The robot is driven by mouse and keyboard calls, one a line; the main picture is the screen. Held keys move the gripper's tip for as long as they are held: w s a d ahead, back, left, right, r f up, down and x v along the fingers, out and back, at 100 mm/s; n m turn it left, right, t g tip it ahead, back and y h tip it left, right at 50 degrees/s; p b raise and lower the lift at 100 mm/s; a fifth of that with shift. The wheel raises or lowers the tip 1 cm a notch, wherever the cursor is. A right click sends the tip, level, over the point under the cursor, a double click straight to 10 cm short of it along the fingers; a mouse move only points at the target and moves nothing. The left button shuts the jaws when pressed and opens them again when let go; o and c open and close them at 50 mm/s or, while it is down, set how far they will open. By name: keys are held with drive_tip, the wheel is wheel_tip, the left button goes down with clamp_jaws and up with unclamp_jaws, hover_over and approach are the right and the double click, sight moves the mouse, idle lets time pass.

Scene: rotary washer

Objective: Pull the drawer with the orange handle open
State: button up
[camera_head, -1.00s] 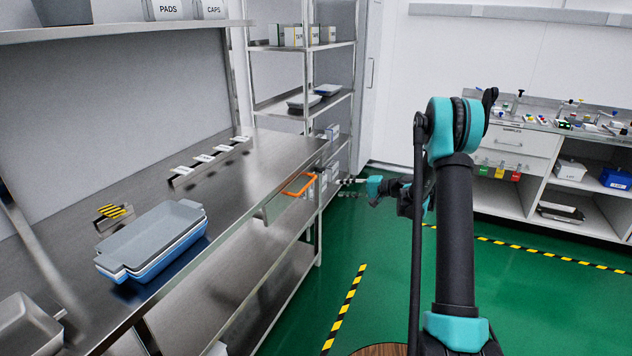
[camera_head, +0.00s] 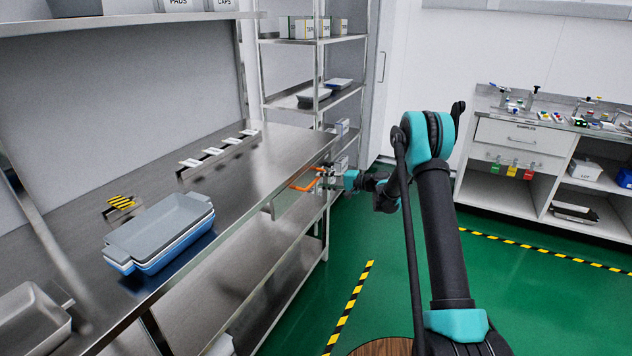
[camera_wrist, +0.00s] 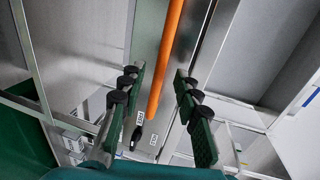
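The orange handle (camera_head: 306,182) is on the front of a drawer (camera_head: 287,195) under the steel bench, at the bench's near edge. The drawer looks shut or nearly so; I cannot tell exactly. My gripper (camera_head: 325,176) is at the right end of the handle in the head view. In the wrist view my gripper (camera_wrist: 158,100) is open, with one finger on each side of the orange handle (camera_wrist: 165,62). The bar runs between the fingers, and no finger clearly touches it.
Stacked grey, white and blue trays (camera_head: 163,228) stand on the steel bench (camera_head: 225,185). A shelf rack (camera_head: 300,100) stands behind the bench's far end. A white cabinet (camera_head: 514,160) stands at the right. The green floor (camera_head: 400,285) beside the bench is clear.

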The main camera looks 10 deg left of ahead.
sight(316, 180)
drive_tip(key=shift+x, duration=1.95)
drive_tip(key=shift+c, duration=0.3)
clamp_jaws()
